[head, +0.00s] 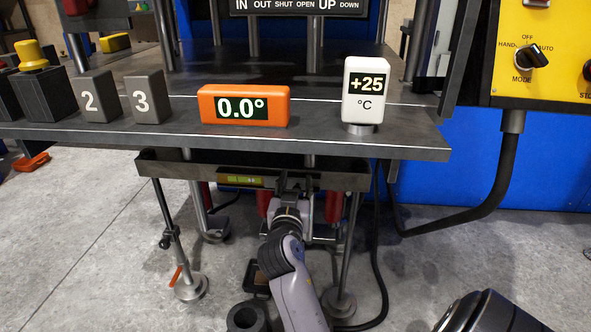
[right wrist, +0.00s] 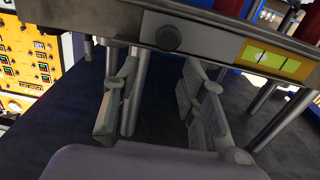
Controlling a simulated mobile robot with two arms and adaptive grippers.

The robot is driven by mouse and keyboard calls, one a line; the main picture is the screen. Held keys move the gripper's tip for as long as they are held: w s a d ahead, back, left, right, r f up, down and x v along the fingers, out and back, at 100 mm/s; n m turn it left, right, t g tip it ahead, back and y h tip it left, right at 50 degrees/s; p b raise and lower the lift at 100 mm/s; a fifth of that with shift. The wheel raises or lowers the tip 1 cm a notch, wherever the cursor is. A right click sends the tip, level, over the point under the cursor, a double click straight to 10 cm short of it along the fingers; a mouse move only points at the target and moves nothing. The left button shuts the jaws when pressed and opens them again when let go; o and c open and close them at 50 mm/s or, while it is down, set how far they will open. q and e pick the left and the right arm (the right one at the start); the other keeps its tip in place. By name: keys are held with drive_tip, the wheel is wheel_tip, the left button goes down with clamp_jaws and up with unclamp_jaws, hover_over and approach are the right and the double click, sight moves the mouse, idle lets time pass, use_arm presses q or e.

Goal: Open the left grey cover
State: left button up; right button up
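I cannot make out for sure which part is the left grey cover. A grey metal bar (head: 345,181) with a yellow-green spirit level (head: 240,181) hangs under the tabletop in the head view. My right gripper (head: 287,184) is at this bar, right of the level. In the right wrist view the fingers of my right gripper (right wrist: 158,90) are spread apart with nothing between them. The bar (right wrist: 210,40) and a dark round knob (right wrist: 169,38) are just beyond and above them. I cannot tell whether they touch. My left gripper is not in view.
On the dark tabletop (head: 320,137) stand grey blocks marked 2 (head: 98,98) and 3 (head: 147,97), an orange display (head: 243,105) and a white temperature display (head: 366,92). A yellow control panel (head: 545,60) is at the right. Metal legs (head: 174,225) stand beneath the table.

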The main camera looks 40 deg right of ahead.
wheel_tip(320, 180, up, 7)
drive_tip(key=shift+f, duration=0.2)
idle(0.3)
